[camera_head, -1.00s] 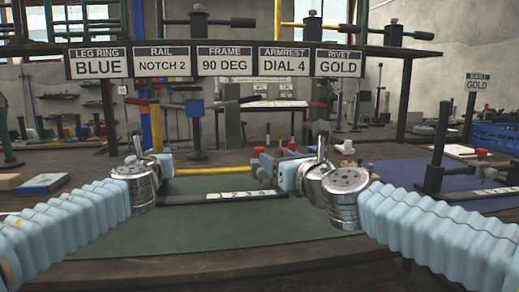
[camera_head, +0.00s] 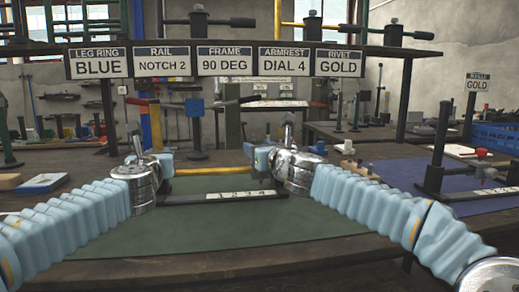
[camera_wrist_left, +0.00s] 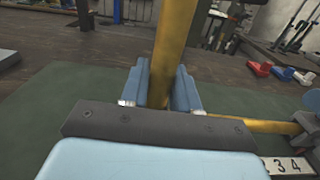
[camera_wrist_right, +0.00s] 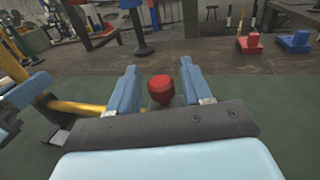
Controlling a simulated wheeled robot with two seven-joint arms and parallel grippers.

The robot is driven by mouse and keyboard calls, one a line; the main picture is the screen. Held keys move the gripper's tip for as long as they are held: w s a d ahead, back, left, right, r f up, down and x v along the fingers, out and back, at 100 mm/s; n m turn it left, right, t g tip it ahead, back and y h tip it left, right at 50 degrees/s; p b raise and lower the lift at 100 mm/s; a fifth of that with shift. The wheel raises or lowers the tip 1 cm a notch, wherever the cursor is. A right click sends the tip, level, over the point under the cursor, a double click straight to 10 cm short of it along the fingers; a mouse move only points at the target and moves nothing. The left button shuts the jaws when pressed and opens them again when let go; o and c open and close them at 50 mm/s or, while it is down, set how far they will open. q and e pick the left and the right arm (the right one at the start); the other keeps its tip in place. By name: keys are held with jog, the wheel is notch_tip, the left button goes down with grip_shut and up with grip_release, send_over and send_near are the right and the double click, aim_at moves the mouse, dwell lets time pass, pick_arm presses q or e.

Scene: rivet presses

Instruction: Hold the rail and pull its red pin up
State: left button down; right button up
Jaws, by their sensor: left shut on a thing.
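The rail shows as a yellow horizontal bar (camera_head: 214,170) above a black base with a numbered strip (camera_head: 240,195), with a yellow upright (camera_head: 156,128) at its left end. My left gripper (camera_head: 160,158) is shut on the yellow upright, which stands between its blue fingers (camera_wrist_left: 158,90) in the left wrist view. The red pin's round head (camera_wrist_right: 161,88) lies between the fingers of my right gripper (camera_wrist_right: 160,78), with gaps on both sides. In the head view my right gripper (camera_head: 262,158) is at the rail's right end and hides the pin.
A green mat (camera_head: 230,225) lies under the rail, with free room in front. A blue mat (camera_head: 400,172) at the right carries a black stand (camera_head: 437,150). Red and blue blocks (camera_wrist_right: 295,42) stand behind. A label board (camera_head: 215,60) spans the back.

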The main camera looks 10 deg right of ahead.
grip_shut()
jog(key=shift+r, duration=1.05)
jog(key=shift+o, duration=0.9)
grip_release()
jog(key=shift+s, duration=0.1)
jog(key=v, duration=1.2)
jog(key=shift+o, duration=0.2)
jog(key=shift+f, duration=0.1)
